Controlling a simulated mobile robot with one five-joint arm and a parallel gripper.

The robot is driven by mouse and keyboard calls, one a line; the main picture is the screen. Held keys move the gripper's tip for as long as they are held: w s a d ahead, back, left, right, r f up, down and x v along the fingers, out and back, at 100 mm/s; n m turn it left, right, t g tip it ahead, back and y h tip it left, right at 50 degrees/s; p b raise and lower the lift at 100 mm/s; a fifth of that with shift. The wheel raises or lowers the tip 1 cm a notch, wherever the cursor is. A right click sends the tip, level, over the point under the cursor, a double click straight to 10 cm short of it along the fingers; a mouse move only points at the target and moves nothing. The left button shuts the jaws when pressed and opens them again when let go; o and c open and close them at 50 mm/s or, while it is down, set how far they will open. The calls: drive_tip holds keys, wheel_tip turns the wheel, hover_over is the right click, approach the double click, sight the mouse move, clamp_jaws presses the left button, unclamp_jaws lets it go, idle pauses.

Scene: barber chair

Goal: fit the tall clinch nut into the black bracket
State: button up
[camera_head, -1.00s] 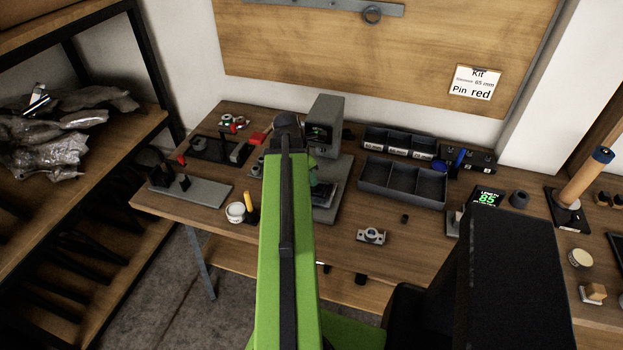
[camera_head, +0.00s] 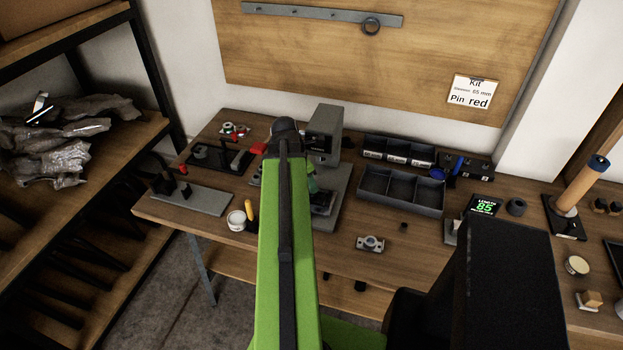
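My green arm reaches over the workbench (camera_head: 385,275), ending at a dark round joint near a grey machine (camera_head: 326,120). My gripper is hidden behind the arm, so its fingers and anything in them cannot be seen. I cannot surely pick out the tall clinch nut. I cannot tell which is the black bracket.
A divided dark tray (camera_head: 402,207) and a labelled bin row (camera_head: 398,147) stand at the back. A length display (camera_head: 484,205) reads 85. A kit card (camera_head: 471,92) says 65 mm, pin red. A white tub (camera_head: 236,221) sits near the left front edge. Shelving stands left.

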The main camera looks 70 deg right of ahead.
drive_tip(key=p+v, duration=0.8)
drive_tip(key=v, duration=0.2)
